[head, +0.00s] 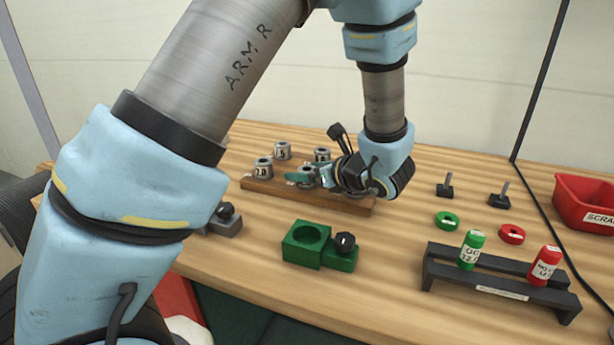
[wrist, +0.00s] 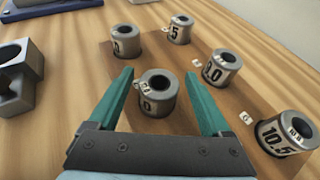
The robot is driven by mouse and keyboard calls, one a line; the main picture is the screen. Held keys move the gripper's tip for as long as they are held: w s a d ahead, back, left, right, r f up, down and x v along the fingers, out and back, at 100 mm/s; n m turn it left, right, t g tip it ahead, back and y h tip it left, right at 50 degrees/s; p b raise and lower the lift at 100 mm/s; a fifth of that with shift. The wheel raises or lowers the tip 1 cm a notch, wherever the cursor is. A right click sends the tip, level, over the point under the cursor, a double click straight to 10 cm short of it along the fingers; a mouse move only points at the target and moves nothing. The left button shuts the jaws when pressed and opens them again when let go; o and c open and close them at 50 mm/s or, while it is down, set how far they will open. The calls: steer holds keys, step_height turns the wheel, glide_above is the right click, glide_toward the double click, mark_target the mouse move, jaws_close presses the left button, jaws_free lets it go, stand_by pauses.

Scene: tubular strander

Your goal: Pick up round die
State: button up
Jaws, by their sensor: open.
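Several round grey metal dies stand upright on a wooden board (head: 355,203). My gripper (wrist: 156,76) is open, its two teal fingers on either side of one die (wrist: 157,98). That die's label is only partly legible, and I cannot tell whether a finger touches it. In the head view my gripper (head: 303,176) is low over the board and partly hides the dies there. Other dies are the one marked 7.0 (head: 263,169), one whose label ends in 5 (wrist: 178,29), one whose label ends in .0 (wrist: 222,67) and the one marked 10.5 (wrist: 287,133).
A green block with a round recess (head: 303,242) and black knob stands in front of the board. A black rack (head: 500,280) holds a green plug (head: 472,250) and a red plug (head: 545,266). Red scrap bin (head: 585,204) is far right.

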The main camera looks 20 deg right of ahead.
steer(key=shift+x, duration=1.3)
steer(key=shift+c, duration=0.4)
jaws_close()
